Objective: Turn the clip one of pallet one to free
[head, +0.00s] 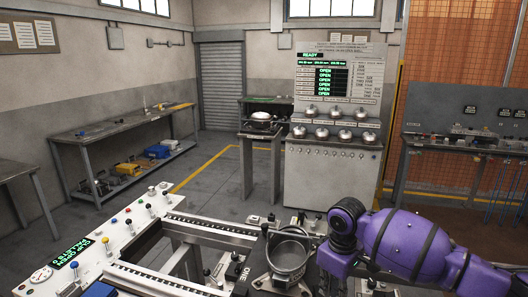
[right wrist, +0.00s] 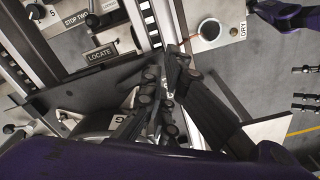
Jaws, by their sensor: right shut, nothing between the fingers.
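The pallet fixture (head: 248,273) is at the bottom of the head view, with a round metal cup (head: 288,253) on it. Small dark clamp-like parts (head: 264,229) sit around the cup; I cannot tell which is clip one or how it is turned. My purple right arm comes in from the right and ends beside the cup; its fingers are not clear in the head view. In the right wrist view my right gripper (right wrist: 167,78) is shut and empty, low over the fixture, and hides part of it. My left gripper is not in view.
A control panel (head: 118,238) with knobs and a green display stands at the lower left. Rails (head: 210,230) run from it to the fixture. Labels LOCATE (right wrist: 101,55) and DRY (right wrist: 243,30) show near the right gripper. A machine (head: 332,170) reading READY stands behind, across open floor.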

